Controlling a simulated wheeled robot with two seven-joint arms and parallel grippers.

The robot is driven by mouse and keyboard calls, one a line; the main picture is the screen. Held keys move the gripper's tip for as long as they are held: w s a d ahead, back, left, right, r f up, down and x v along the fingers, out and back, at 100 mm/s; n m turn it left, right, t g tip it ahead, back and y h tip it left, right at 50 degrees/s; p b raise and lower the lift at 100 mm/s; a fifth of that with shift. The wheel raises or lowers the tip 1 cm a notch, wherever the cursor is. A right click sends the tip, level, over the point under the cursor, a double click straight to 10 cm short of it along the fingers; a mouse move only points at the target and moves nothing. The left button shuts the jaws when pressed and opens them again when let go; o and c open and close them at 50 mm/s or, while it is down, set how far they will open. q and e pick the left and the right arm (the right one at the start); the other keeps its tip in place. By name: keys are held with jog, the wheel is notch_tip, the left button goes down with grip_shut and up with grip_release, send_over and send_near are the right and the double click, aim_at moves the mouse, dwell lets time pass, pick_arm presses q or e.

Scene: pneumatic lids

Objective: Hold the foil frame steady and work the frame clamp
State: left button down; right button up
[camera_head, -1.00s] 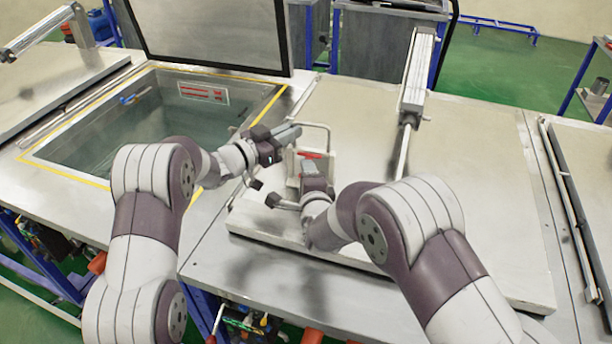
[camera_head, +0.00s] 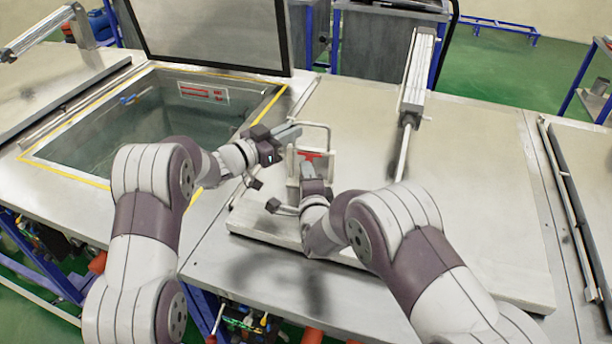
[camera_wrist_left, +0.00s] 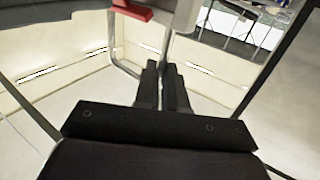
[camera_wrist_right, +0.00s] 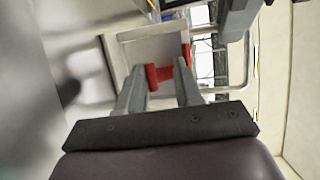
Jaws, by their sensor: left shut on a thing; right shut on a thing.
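The foil frame (camera_head: 323,128) stands on the flat lid, a pale block with a thin metal loop rising from it. The red frame clamp (camera_head: 309,155) is on the block's near side. My left gripper (camera_head: 296,130) reaches in from the left and is shut on the metal loop; its fingers close at the tube (camera_wrist_left: 163,52) in the left wrist view. My right gripper (camera_head: 310,170) is shut on the clamp's red handle, which shows between its fingers in the right wrist view (camera_wrist_right: 164,73). The fingers partly hide the handle.
An open sunken tank (camera_head: 165,105) with a yellow edge lies left of the frame, its dark lid (camera_head: 215,35) raised behind. A pneumatic cylinder (camera_head: 418,70) slopes down to the lid right of the frame. The lid surface (camera_head: 470,190) further right is clear.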

pick_arm(q)
jog(key=shift+f, duration=0.1)
pick_arm(e)
jog(key=shift+w+f+t, duration=0.2)
jog(key=shift+f+t, duration=0.05)
jog(key=shift+t, duration=0.25)
jog(key=o, duration=1)
jog(key=s, duration=0.4)
jog(key=s+d, duration=0.1)
jog(key=s, duration=0.3)
jog(key=s+d, duration=0.1)
jog(key=s, duration=0.3)
jog(key=shift+r, duration=0.2)
pick_arm(q)
jog(key=c, duration=1.1)
grip_release()
